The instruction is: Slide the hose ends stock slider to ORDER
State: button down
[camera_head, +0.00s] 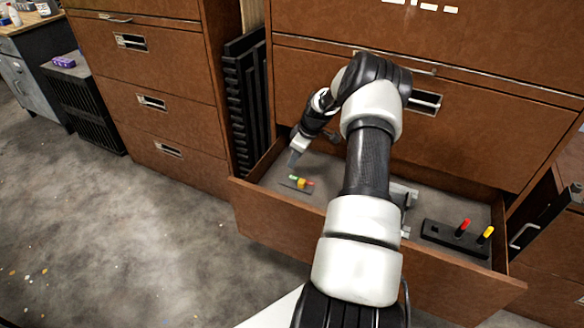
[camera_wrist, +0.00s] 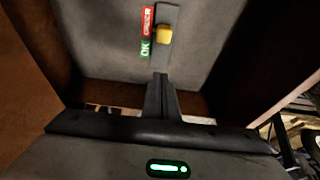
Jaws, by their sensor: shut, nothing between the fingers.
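The stock slider is a dark strip (camera_wrist: 160,58) on the drawer floor, with a yellow knob (camera_wrist: 164,34). Beside it are a red ORDER label (camera_wrist: 148,18) and a green OK label (camera_wrist: 146,49). The knob stands near the middle of the strip, around where the two labels meet. In the head view the yellow knob (camera_head: 301,183) shows small in the left part of the open drawer. My gripper (camera_head: 293,160) is shut and empty, pointing down just behind the strip. In the wrist view its fingertips (camera_wrist: 160,78) are near the OK end, apart from the knob.
The open drawer (camera_head: 265,205) has raised wooden walls around the slider. A black block (camera_head: 440,237) with red and yellow pegs stands at its right. A grey metal part (camera_head: 405,193) is partly hidden behind my arm. The cabinet front rises behind. Drawer floor around the slider is clear.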

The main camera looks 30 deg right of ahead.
jog(key=shift+v, duration=1.5)
